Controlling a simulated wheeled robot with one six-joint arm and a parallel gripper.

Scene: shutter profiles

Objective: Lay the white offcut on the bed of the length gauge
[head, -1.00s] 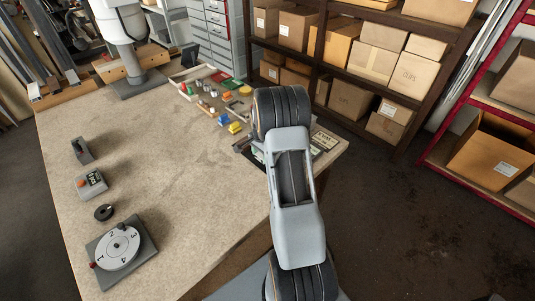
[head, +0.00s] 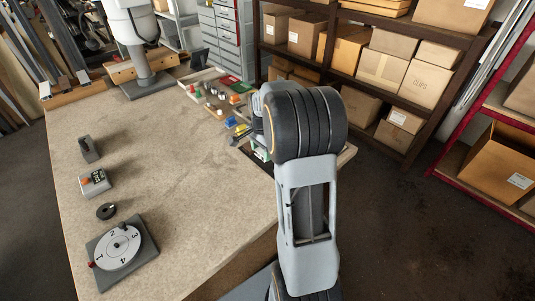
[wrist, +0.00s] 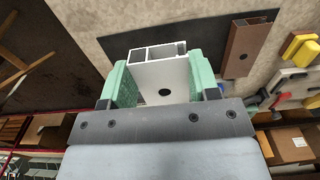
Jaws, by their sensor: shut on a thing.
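The white offcut (wrist: 160,78), a short hollow profile with a dark round hole, is held between the green pads of my gripper (wrist: 161,88) in the wrist view. Its open, chambered end faces up in that picture. The offcut hangs over the tabletop and a dark flat surface (wrist: 214,33); its height above them is unclear. In the head view my arm hides most of the gripper and the offcut; only a bit of green (head: 262,154) shows beside the arm. I cannot make out the length gauge or its bed in either view.
A brown profile (wrist: 246,48) lies on the dark surface, right of the offcut. Yellow and other coloured pieces (wrist: 301,47) lie farther right. A numbered dial (head: 121,245) and small devices stand along the workbench's left side (head: 165,165); its middle is clear.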

